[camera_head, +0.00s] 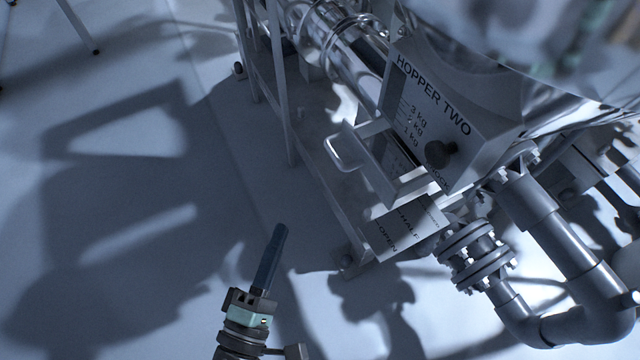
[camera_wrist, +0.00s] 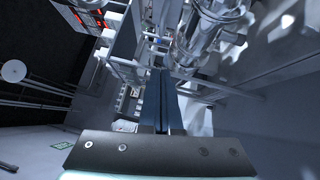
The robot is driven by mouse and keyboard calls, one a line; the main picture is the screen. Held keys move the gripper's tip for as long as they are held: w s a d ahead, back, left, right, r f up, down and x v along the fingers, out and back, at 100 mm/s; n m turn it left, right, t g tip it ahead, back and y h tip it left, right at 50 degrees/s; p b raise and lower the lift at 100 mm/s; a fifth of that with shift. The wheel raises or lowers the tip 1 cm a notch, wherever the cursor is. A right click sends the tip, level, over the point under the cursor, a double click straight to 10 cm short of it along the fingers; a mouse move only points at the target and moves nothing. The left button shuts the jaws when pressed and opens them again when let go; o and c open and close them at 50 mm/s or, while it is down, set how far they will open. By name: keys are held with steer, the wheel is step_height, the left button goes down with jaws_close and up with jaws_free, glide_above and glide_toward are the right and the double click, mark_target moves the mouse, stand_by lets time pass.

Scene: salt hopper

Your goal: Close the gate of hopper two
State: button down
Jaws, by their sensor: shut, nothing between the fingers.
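The HOPPER TWO panel (camera_head: 468,104) is at the upper right of the head view, with kg marks and a dark round knob (camera_head: 440,154). Below it, a pale U-shaped handle (camera_head: 346,151) sticks out to the left, probably the gate's. A plate (camera_head: 399,229) marked SHUT and OPEN sits under the handle. I cannot tell the gate's exact position from the plate. My gripper (camera_head: 281,229) is shut and empty, low and left of the handle and plate, apart from both in the picture. In the wrist view its dark fingers (camera_wrist: 160,76) lie together, pointing towards metal framework.
A grey metal frame (camera_head: 279,82) stands left of the hopper. Flanged pipes (camera_head: 478,255) curve below and right of it. A shiny horizontal tube (camera_head: 345,45) runs behind the panel. The pale floor left of my gripper is clear apart from shadows.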

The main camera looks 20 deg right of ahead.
mark_target(373, 161)
steer(key=s+d+b+x, duration=0.2)
steer(key=b+x, duration=0.1)
steer(key=x, duration=0.9)
steer(key=shift+w+d+r, duration=0.25)
steer(key=shift+w, duration=0.05)
steer(key=d, duration=0.2)
steer(key=shift+d, duration=0.3)
steer(key=shift+b, duration=0.3)
